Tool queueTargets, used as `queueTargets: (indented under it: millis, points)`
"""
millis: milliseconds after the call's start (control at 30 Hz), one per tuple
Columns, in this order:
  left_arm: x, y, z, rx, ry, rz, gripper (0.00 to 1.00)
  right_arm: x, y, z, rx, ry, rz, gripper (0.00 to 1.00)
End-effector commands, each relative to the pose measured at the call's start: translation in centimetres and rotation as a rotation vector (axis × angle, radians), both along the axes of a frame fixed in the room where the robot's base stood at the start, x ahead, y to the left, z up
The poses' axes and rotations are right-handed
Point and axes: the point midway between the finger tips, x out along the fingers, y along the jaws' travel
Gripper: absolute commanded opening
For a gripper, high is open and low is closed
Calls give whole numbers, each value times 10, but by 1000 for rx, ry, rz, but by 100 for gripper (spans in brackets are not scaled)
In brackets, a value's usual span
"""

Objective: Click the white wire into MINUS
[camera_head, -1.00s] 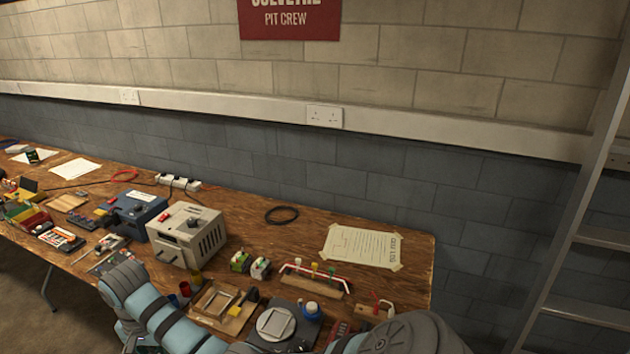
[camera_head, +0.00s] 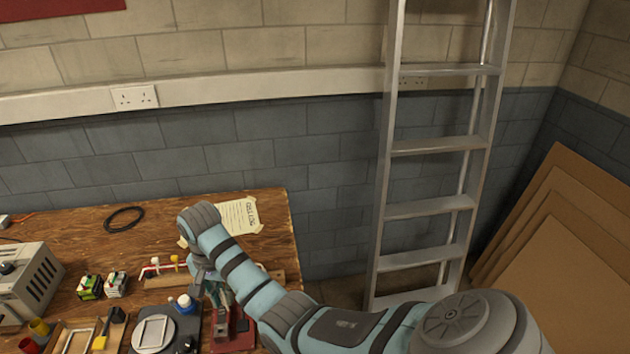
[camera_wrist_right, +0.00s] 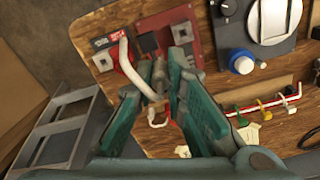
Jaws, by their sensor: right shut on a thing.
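My right gripper (camera_head: 216,290) is low over the right end of the bench, beside a red board (camera_head: 240,328). In the right wrist view the teal fingers of the right gripper (camera_wrist_right: 170,62) are closed around the white wire (camera_wrist_right: 129,68), whose lower part passes between them. I cannot read the label or tell whether the end is seated. My left gripper is not in view.
A dark unit with a blue knob (camera_wrist_right: 241,62) stands beside the board. A wooden strip with a red-and-white wire and clips (camera_head: 165,275) lies behind it. A grey box (camera_head: 30,282) is at left. A ladder (camera_head: 432,148) stands beyond the bench.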

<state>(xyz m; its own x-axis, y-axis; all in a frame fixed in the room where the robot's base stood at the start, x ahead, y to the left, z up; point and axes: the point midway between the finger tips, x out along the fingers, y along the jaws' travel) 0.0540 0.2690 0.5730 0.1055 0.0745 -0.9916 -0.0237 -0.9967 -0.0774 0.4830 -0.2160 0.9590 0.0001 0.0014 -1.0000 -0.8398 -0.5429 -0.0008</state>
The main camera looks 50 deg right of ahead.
Motion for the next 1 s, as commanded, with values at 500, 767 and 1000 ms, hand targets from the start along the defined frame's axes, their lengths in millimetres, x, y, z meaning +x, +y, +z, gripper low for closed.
queueTargets:
  millis: [500, 767, 1000]
  points:
    - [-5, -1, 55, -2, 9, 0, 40, -54, -91, -32, -2, 1, 1533, 0]
    - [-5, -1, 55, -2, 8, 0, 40, -61, -102, -43, -5, -1, 1751, 0]
    - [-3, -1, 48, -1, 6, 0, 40, -61, -101, -60, -4, -1, 1748, 0]
